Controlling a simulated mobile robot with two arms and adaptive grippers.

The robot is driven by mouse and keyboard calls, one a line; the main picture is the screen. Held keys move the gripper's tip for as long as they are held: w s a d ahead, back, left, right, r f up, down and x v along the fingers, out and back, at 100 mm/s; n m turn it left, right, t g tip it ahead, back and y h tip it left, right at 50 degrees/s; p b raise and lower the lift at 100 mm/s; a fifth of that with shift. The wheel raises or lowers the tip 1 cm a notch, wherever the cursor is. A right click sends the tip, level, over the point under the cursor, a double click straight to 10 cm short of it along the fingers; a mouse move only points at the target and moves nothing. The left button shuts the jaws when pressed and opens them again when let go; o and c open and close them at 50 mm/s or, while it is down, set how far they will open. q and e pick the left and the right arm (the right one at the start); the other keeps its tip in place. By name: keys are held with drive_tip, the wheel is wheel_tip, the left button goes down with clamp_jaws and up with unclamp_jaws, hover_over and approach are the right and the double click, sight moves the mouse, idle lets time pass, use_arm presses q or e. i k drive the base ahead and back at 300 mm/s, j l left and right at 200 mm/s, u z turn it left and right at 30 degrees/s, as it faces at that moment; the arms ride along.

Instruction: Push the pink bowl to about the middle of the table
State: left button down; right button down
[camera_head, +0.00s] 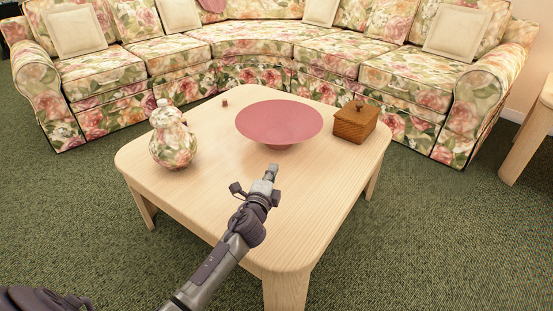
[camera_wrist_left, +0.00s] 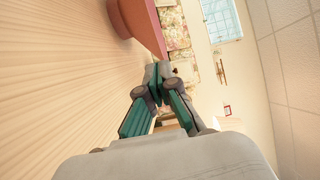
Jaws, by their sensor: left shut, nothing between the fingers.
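The pink bowl (camera_head: 279,122) is wide and shallow on a narrow foot. It stands upright on the pale wooden table (camera_head: 215,215), toward its far side and right of centre. My left gripper (camera_head: 272,170) is shut and empty, low over the table on the near side of the bowl, with a small gap in the head view. In the left wrist view the gripper (camera_wrist_left: 158,72) points along the tabletop, and the bowl (camera_wrist_left: 138,25) shows at the top, close to the fingertips. Whether they touch cannot be told there. My right gripper is not in view.
A floral lidded jar (camera_head: 173,140) stands on the table's left side. A wooden box (camera_head: 355,123) stands close to the bowl's right. A tiny brown cube (camera_head: 225,103) lies at the back left. A floral sofa (camera_head: 255,45) curves behind the table. The table's near part is clear.

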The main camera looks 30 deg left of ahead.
sight(278, 123)
drive_tip(key=i+l+u, duration=0.2)
drive_tip(key=i+l, duration=0.15)
drive_tip(key=l, duration=0.25)
drive_tip(key=i+l+u, duration=0.1)
drive_tip(key=l, duration=0.25)
drive_tip(key=i+l+u, duration=0.1)
drive_tip(key=i+l, duration=0.15)
drive_tip(key=i+l+u, duration=0.1)
drive_tip(key=l, duration=0.35)
drive_tip(key=i+l+u, duration=0.1)
drive_tip(key=l, duration=0.25)
drive_tip(key=i+l+u, duration=0.1)
drive_tip(key=l, duration=0.25)
drive_tip(key=i, duration=0.1)
